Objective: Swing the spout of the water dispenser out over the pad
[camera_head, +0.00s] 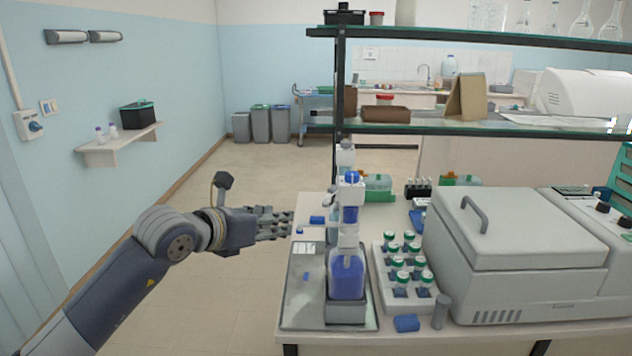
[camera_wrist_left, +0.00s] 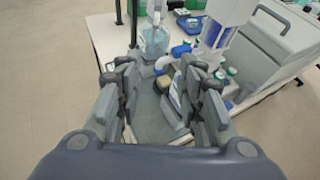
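Two dispensers stand in line at the bench's left end. The front one (camera_head: 346,276) holds deep blue liquid. A second one (camera_head: 345,158) stands behind it, mostly hidden; a bottle of pale blue water (camera_wrist_left: 155,42) shows in the left wrist view. A blue spout-like piece (camera_head: 317,220) sticks out left at the dispensers; I cannot tell which one it belongs to. The grey pad (camera_head: 297,300) lies left of the front dispenser. My left gripper (camera_head: 288,222) is at the bench's left edge, left of the blue piece. Its fingers (camera_wrist_left: 158,100) are apart, with nothing held.
A rack of green-capped bottles (camera_head: 388,290) stands right of the front dispenser, with a large grey machine (camera_head: 520,250) beyond. A blue block (camera_head: 406,323) and a grey cylinder (camera_head: 441,312) sit near the front edge. A glass shelf (camera_head: 400,128) spans above. The floor at left is open.

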